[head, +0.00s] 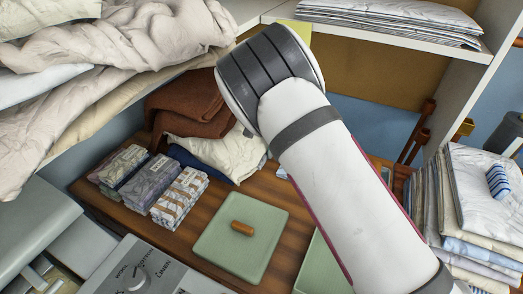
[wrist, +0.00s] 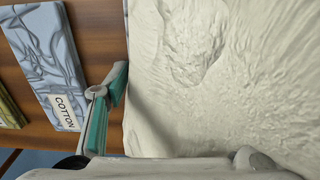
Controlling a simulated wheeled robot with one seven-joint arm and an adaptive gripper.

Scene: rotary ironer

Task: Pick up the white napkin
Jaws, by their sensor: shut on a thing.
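A cream-white cloth, which I take for the white napkin, lies crumpled (head: 228,153) on the wooden surface in the head view, in front of brown folded cloth and partly over dark blue cloth. Pale wrinkled cloth (wrist: 220,70) fills the right of the wrist view. My gripper (wrist: 112,90) is at the left edge of this cloth, shut on it. One finger with a teal pad shows; the other is hidden. In the head view my arm hides the gripper.
A green lid (head: 232,240) with a wooden knob lies in front. Folded linen (head: 483,205) is stacked at right. A shelf with bedding overhangs at upper left.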

